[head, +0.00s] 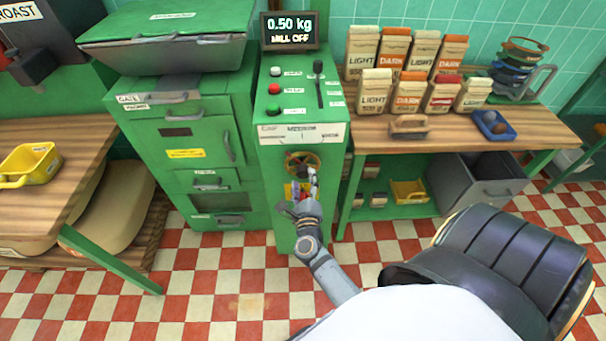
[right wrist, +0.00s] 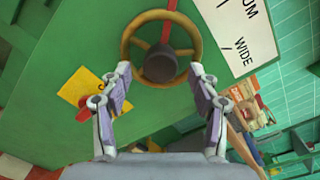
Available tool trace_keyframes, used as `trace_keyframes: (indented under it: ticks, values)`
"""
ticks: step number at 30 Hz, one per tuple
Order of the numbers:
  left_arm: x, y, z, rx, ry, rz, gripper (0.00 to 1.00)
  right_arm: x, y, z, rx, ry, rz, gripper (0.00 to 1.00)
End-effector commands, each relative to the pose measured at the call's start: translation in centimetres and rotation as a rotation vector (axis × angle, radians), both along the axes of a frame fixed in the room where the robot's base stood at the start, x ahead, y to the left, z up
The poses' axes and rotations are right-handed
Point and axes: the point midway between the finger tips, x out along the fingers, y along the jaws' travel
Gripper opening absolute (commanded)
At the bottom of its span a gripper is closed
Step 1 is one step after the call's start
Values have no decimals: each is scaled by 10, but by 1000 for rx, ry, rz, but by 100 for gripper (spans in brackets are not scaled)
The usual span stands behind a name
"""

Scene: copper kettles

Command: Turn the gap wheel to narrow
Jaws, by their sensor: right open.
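The gap wheel (head: 301,162) is a brass-coloured ring with a dark hub on the front of the green mill cabinet (head: 271,217). It shows large in the right wrist view (right wrist: 126,45), with the grey hub (right wrist: 160,65) at its middle. A scale label (head: 301,133) sits above the wheel; the word WIDE is readable on it in the right wrist view (right wrist: 235,40). My right gripper (head: 303,185) is open in front of the wheel's lower part. Its two fingers (right wrist: 163,75) stand apart on either side of the wheel's lower rim. I cannot tell whether they touch it. My left gripper is not in view.
A display (head: 290,31) reads 0.50 kg, MILL OFF. Coloured buttons (head: 275,90) and a lever (head: 319,85) are above the wheel. A wooden bench (head: 460,132) with several coffee bags stands right. A yellow tag (right wrist: 84,88) is beside the wheel. The checkered floor in front is clear.

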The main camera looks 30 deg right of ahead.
Motion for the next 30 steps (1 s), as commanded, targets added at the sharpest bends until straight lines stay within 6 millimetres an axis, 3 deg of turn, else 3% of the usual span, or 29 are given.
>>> trace_keyframes:
  ticks: [3, 7, 24, 27, 29, 30]
  values:
    - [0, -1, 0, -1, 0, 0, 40, -20, 11, 0, 1, 2, -2, 62]
    - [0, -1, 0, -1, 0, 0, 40, -32, 19, 0, 1, 1, 0, 62]
    - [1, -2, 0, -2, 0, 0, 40, -35, 21, 0, -4, 4, 3, 62]
    - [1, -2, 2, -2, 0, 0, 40, -33, 30, -19, -82, 82, 55, 62]
    - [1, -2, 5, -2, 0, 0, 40, -34, 43, -48, -195, 195, 133, 62]
    - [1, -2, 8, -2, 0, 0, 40, -36, 53, -74, -297, 295, 207, 62]
